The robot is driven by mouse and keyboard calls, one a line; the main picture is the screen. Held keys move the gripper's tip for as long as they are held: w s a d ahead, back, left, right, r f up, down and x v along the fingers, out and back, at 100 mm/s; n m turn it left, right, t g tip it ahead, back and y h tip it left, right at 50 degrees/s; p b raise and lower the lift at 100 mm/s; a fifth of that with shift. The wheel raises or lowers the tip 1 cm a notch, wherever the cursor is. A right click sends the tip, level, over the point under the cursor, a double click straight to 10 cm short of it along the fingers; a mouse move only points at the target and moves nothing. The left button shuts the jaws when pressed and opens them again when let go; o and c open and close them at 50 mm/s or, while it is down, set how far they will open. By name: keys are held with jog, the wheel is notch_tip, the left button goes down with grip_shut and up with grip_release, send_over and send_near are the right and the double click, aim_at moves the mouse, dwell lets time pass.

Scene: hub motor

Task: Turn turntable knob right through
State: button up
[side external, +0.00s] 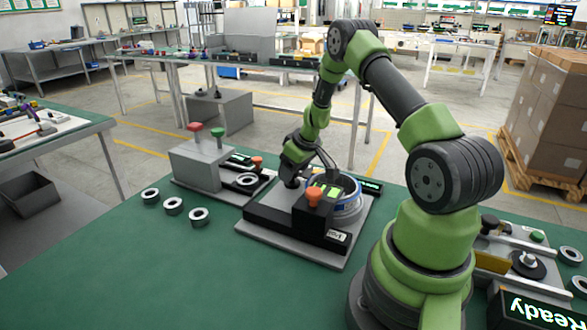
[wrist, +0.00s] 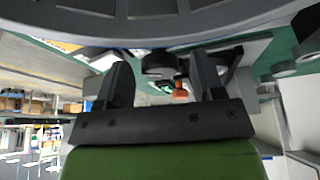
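The middle station has a grey base plate (side external: 283,247) with a black block on it. An orange knob (side external: 314,196) stands on the block's right part, beside lit green displays. My gripper (side external: 291,178) points down at the station's back left, close above a small dark upright piece (side external: 292,184); contact cannot be told. In the wrist view, my gripper's two fingers (wrist: 163,65) stand apart, with a dark round shape and a small orange knob (wrist: 180,92) showing between them. Which part is the turntable knob is unclear.
A grey box station (side external: 200,165) with red and green buttons stands left. Another station (side external: 520,262) and a "Ready" display (side external: 535,308) are at right. The table's front left is clear.

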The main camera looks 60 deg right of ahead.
jog(key=shift+r, duration=0.1)
jog(key=v, duration=0.9)
jog(key=shift+s+r, duration=0.2)
jog(key=shift+r, duration=0.15)
jog(key=w+f+n, duration=0.1)
jog(key=f, duration=0.2)
jog(key=w+f+n+y, duration=0.1)
jog(key=f+n, duration=0.1)
jog(key=f, duration=0.1)
jog(key=w+f+n, duration=0.1)
jog(key=w+f, duration=0.1)
jog(key=f, duration=0.1)
jog(key=shift+d+f+n+y, duration=0.15)
jog(key=shift+d+n+y, duration=0.15)
jog(key=shift+d+y, duration=0.1)
